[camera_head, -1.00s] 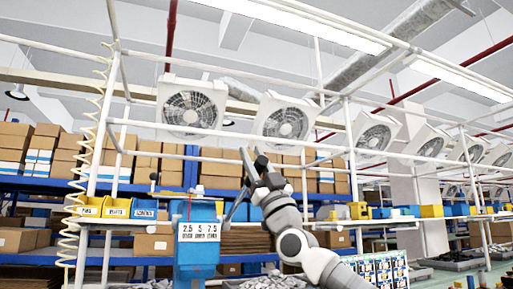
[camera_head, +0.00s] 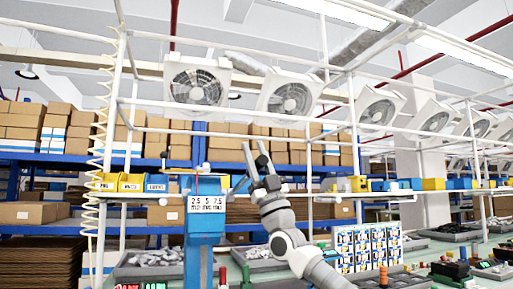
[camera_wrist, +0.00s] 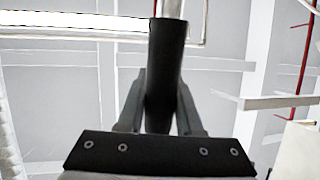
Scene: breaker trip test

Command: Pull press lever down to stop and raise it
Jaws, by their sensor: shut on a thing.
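The blue press (camera_head: 205,221) stands left of centre in the head view, with a white label of numbers on its front. My gripper (camera_head: 255,151) is to the right of the press top and slightly above it, fingers pointing up. In the wrist view, my gripper (camera_wrist: 160,90) is shut on the black, cylindrical handle of the press lever (camera_wrist: 166,58). A pale metal rod (camera_wrist: 172,9) extends from the far end of the handle. In the head view the lever is too small and covered to make out clearly.
Yellow and blue bins (camera_head: 131,183) sit on a rail at left. A grey tray of metal parts (camera_head: 150,262) lies left of the press. A rack of breaker-like parts (camera_head: 366,247) stands to the right. White frame posts (camera_head: 122,150) surround the bench.

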